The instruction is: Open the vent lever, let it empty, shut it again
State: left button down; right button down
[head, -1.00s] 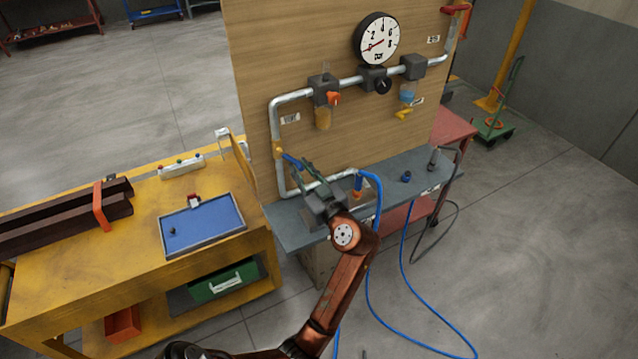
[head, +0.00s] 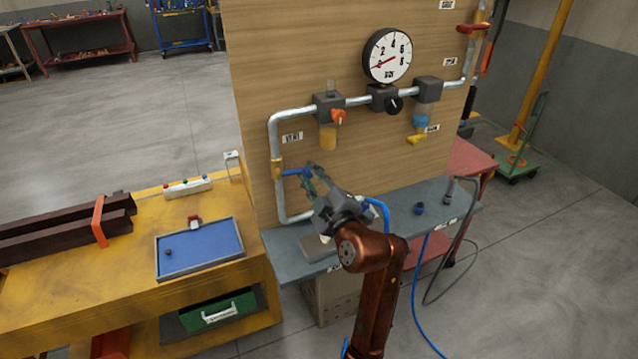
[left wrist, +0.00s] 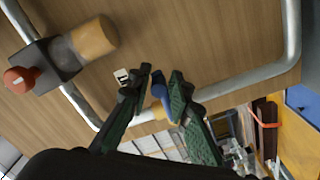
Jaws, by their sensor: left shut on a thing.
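The vent lever (head: 293,172) is a short blue handle on a brass valve (head: 277,168) in the left upright pipe, below a "VENT" label (head: 292,138). It points right, about level, its outer end at the fingers. My left gripper (head: 314,177) reaches up to it from the lower right. In the left wrist view the green-padded fingers (left wrist: 162,84) are closed around the blue lever (left wrist: 159,92), partly hiding it. The round white gauge (head: 388,56) has its red needle at the low end, near 0. My right gripper is out of view.
Orange-knobbed (head: 338,117) and black-knobbed (head: 394,105) units sit on the upper pipe. A grey shelf (head: 290,247) runs below the board, with a blue hose (head: 420,280) hanging down. A yellow bench (head: 120,270) with a blue tray (head: 198,250) stands left.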

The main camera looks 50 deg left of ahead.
pick_arm(q)
jog(key=shift+s+r+n+b, duration=0.2)
jog(key=shift+r+n+b, duration=0.1)
jog(key=shift+r+n, duration=0.35)
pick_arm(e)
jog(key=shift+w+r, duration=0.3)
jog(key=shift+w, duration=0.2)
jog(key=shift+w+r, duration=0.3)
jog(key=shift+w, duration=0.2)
pick_arm(q)
jog(key=c, duration=2)
grip_release()
jog(key=shift+s, duration=0.1)
jog(key=shift+o, duration=0.3)
jog(key=shift+d+f, duration=0.1)
jog(key=shift+d+f, duration=0.1)
jog(key=shift+d, duration=0.2)
jog(key=v, duration=1.1)
